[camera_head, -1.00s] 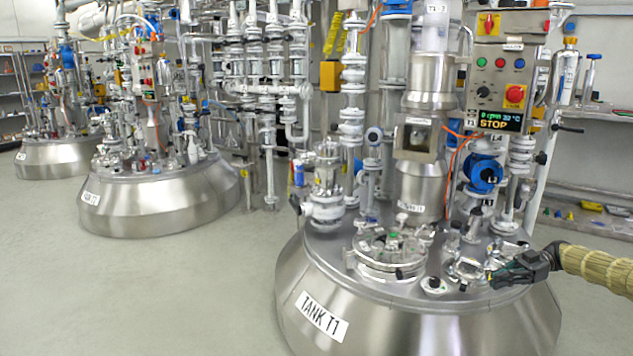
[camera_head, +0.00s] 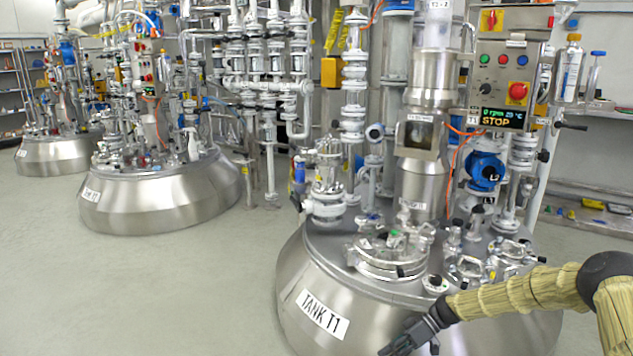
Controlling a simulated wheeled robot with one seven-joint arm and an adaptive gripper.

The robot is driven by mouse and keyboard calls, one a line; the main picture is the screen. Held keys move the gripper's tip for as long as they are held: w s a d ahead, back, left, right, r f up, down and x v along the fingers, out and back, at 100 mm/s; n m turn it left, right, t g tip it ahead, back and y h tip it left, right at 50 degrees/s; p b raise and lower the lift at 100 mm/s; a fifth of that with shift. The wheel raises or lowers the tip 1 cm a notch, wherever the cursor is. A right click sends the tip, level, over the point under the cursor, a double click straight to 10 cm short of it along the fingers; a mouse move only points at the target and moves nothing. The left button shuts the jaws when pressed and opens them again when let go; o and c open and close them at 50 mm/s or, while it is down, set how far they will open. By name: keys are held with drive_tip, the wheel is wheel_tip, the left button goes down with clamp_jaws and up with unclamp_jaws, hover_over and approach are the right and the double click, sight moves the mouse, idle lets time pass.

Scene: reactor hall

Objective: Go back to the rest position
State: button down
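My gripper (camera_head: 405,343) is at the bottom of the head view, in front of the steel wall of tank T1 (camera_head: 368,325), just right of its white label. My arm in its tan sleeve reaches in from the right edge and hides part of the tank's front right rim. The gripper is dark and points down and to the left. Nothing shows held in it, but its fingers are too small and angled to tell whether they are open or shut.
A control panel (camera_head: 507,80) with a red button and a display reading STOP stands above the tank. Round lids and valves crowd the tank top. More tanks (camera_head: 165,195) stand at the left. Grey floor (camera_head: 150,290) is clear at the lower left. A shelf (camera_head: 590,222) is at the right.

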drive_tip(key=s+a+f+m+h, duration=0.2)
drive_tip(key=s+a+f, duration=0.3)
drive_tip(key=s+f, duration=0.3)
drive_tip(key=s+a+f+m+h, duration=0.25)
drive_tip(key=s+a+f, duration=0.3)
drive_tip(key=s, duration=0.35)
drive_tip(key=s+d+f+m+h, duration=0.1)
drive_tip(key=s+f+m, duration=0.1)
drive_tip(key=s, duration=0.6)
drive_tip(key=s+d+f+m+h, duration=0.2)
drive_tip(key=s, duration=0.5)
drive_tip(key=s+d+r+m+t+h, duration=0.1)
drive_tip(key=s+d+r, duration=0.15)
drive_tip(key=s, duration=0.35)
drive_tip(key=s+d+r+m+t+h, duration=0.1)
drive_tip(key=s+d+m+t+h, duration=0.1)
drive_tip(key=s+d, duration=0.35)
drive_tip(key=s+r+p, duration=0.2)
drive_tip(key=r+p, duration=1.4)
drive_tip(key=r, duration=0.1)
drive_tip(key=s+d+r+p, duration=0.1)
drive_tip(key=r+p, duration=1.5)
drive_tip(key=r, duration=0.2)
drive_tip(key=shift+s, duration=0.35)
